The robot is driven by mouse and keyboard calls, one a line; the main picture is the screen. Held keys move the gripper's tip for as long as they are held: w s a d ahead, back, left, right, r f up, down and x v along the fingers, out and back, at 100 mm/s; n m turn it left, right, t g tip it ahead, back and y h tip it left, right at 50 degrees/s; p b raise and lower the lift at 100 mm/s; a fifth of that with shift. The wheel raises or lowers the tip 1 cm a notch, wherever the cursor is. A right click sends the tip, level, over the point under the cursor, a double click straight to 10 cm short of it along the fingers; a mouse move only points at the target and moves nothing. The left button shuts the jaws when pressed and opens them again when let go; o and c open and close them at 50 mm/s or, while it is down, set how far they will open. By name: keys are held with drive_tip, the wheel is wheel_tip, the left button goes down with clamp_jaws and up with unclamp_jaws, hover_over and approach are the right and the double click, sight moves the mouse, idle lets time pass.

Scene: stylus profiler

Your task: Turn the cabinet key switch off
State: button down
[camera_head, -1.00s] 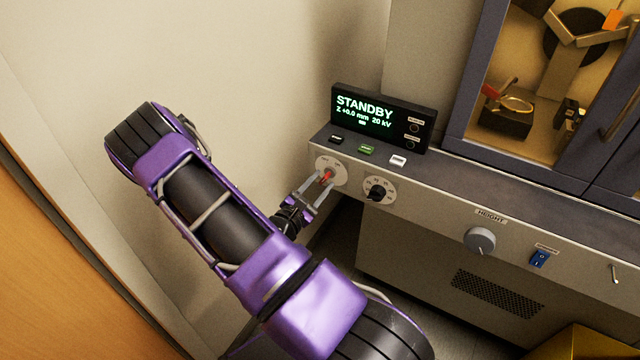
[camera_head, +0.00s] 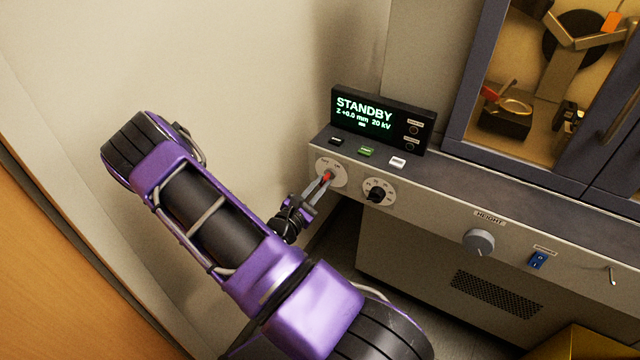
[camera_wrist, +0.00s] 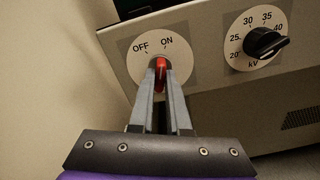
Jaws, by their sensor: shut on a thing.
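The key switch is a red key (camera_head: 327,176) on a round white plate (camera_head: 339,172) at the left end of the cabinet's front panel. In the wrist view the red key (camera_wrist: 160,74) sits between the two grey fingertips, and the plate (camera_wrist: 134,62) reads OFF at upper left and ON at upper right. My gripper (camera_head: 325,179), also in the wrist view (camera_wrist: 161,80), is shut on the key. The fingers hide part of the key, so I cannot tell exactly which mark it points to. The display (camera_head: 377,118) reads STANDBY, Z +0.0 mm, 20 kV.
A black kV dial (camera_head: 377,194) is close to the right of the key switch. Black, green (camera_head: 366,152) and white buttons lie on the ledge above. A HEIGHT knob (camera_head: 479,242) and blue rocker switch (camera_head: 538,260) are farther right. A wall stands close on the left.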

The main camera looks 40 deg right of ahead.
drive_tip(key=n+p, duration=0.2)
drive_tip(key=n, duration=0.3)
drive_tip(key=shift+r, duration=0.15)
drive_tip(key=shift+n+p, duration=0.9)
drive_tip(key=shift+n, duration=1.6)
drive_tip(key=c, duration=0.9)
unclamp_jaws()
drive_tip(key=v, duration=1.7)
drive_tip(key=shift+s+a, duration=0.2)
